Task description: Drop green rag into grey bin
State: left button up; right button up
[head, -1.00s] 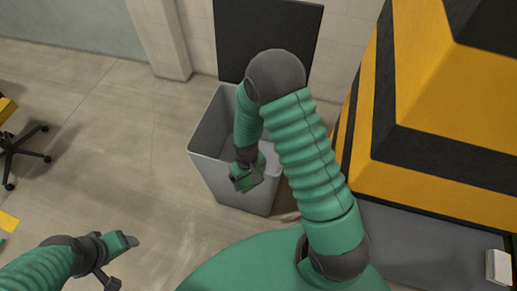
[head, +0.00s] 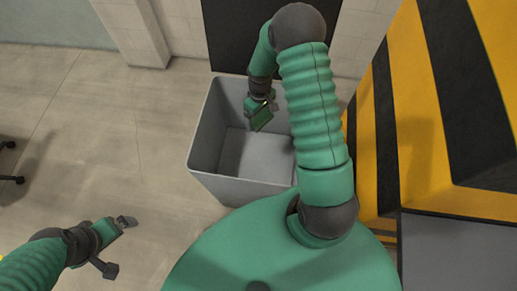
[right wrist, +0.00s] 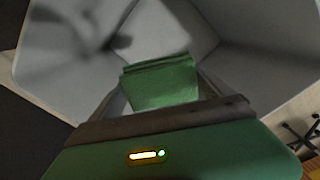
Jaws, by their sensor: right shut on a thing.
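The grey bin (head: 207,145) stands on the floor right in front of me, its open top facing up and its inside floor in view. My right gripper (head: 262,117) is over the bin's opening, pointing down. In the right wrist view it is shut on the green rag (right wrist: 160,82), which hangs from the jaws against a background of the bin's grey inner walls (right wrist: 255,75). The fingertips are mostly hidden there. My left gripper (head: 124,222) is at the lower left over bare floor, away from the bin; its jaws are too small to read.
A yellow and black striped structure (head: 455,90) rises close on the right, beside my right arm. A dark panel (head: 235,35) is on the wall behind the bin. Part of a wheeled chair base (head: 10,178) shows at far left. The floor left of the bin is clear.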

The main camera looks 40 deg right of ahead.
notch_tip(320, 180, down, 2)
jog(key=shift+d+f+b, duration=0.1)
jog(key=shift+b, duration=0.25)
jog(key=shift+f, duration=0.1)
jog(key=shift+a+r, duration=0.4)
jog(key=shift+a, duration=0.2)
jog(key=o, duration=1.1)
jog(key=shift+c, duration=0.2)
jog(key=shift+d+f, duration=0.1)
jog(key=shift+d, duration=0.25)
jog(key=shift+d+r, duration=0.1)
jog(key=shift+r, duration=0.35)
pick_arm(q)
jog(key=shift+a+f+p, duration=0.1)
jog(key=shift+f+p, duration=0.15)
jog(key=shift+p, duration=0.35)
pick_arm(e)
notch_tip(320, 180, up, 16)
pick_arm(q)
jog(key=shift+a, duration=0.1)
pick_arm(e)
jog(key=shift+w+a+f, duration=0.1)
jog(key=shift+a, duration=0.15)
